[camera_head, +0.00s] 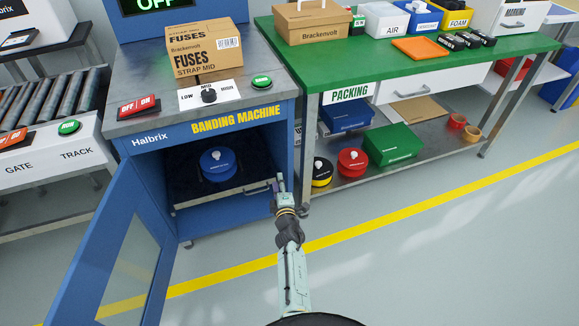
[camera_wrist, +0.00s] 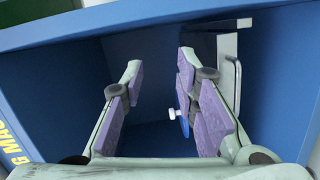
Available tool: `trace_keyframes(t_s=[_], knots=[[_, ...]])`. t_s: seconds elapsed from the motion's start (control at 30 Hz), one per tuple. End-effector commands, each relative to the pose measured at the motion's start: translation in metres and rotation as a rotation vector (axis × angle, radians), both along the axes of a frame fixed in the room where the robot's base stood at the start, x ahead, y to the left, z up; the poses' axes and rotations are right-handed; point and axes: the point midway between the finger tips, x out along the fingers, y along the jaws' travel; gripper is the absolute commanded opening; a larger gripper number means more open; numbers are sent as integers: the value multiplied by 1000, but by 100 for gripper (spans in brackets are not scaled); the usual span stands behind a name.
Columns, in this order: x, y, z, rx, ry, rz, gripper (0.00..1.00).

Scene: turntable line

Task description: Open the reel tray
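The reel tray (camera_head: 215,194) is a dark shelf with a pale front edge, low inside the blue banding machine (camera_head: 150,158). A blue reel with a white knob (camera_head: 217,163) sits on it. A metal bar handle (camera_head: 258,190) is on the right part of the tray front. My gripper (camera_head: 279,182) is at the machine's right front edge, close to the handle. In the wrist view my gripper (camera_wrist: 160,62) is open with nothing between its purple pads. The handle (camera_wrist: 238,85) shows just outside the right finger, which hides part of the tray. Contact cannot be told.
The machine's blue door (camera_head: 118,240) stands open to the left. A green packing table (camera_head: 400,60) is at right, with a lower shelf holding a yellow-black reel (camera_head: 321,173), red reel (camera_head: 352,162) and green box (camera_head: 393,145). The floor in front is clear.

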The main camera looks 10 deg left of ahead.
Motion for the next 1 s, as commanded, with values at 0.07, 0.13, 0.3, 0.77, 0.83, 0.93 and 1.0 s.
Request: trace_keyframes(t_s=[0.07,0.13,0.3,0.77,0.83,0.93,1.0], knots=[[8,-6,15,29,-4,-27,28],[13,-11,27,55,-6,-49,28],[24,-20,49,107,-7,-93,28],[31,-28,67,149,-8,-124,28],[31,-28,67,149,-8,-124,28],[31,-27,67,148,-8,-124,28],[31,-27,66,148,-7,-124,28]])
